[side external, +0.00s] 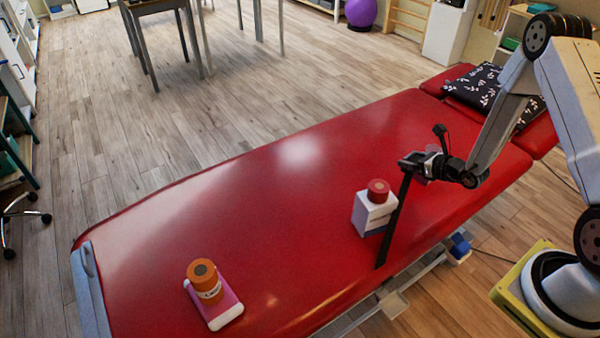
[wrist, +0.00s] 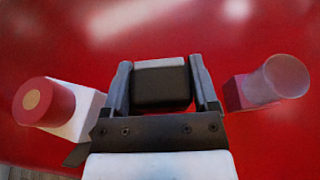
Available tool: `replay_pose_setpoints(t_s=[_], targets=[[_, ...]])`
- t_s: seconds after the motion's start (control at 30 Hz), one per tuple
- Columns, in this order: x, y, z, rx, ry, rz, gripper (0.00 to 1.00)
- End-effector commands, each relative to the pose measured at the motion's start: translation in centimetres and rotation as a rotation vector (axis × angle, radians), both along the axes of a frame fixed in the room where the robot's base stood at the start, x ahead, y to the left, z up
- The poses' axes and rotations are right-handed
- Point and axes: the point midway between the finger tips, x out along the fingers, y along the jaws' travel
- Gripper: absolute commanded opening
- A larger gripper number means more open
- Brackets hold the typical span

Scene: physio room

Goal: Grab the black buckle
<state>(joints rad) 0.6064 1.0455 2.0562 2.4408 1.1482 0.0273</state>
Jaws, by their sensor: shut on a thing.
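The black buckle (wrist: 161,86) sits between the two fingers of my gripper (wrist: 160,68) in the wrist view. The gripper is shut on it. In the side external view my gripper (side external: 409,164) is above the right part of the red treatment table, and a long black strap (side external: 394,222) hangs down from it, slanting to the table's near edge. The buckle's own outline is hard to make out there, dark against the dark gripper.
A white box (side external: 370,214) with a red roll (side external: 378,190) on top stands left of the strap. An orange roll (side external: 204,279) is on a pink-and-white box (side external: 216,307) at the front left. A translucent cup (wrist: 284,77) shows right of my gripper. The middle of the table (side external: 270,205) is clear.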

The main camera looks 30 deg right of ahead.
Motion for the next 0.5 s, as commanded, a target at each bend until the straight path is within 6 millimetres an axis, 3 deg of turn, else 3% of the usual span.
replay_pose_setpoints(t_s=[0.5], targets=[[-0.9,0.32,0.43,0.0,0.0,0.0,0.13]])
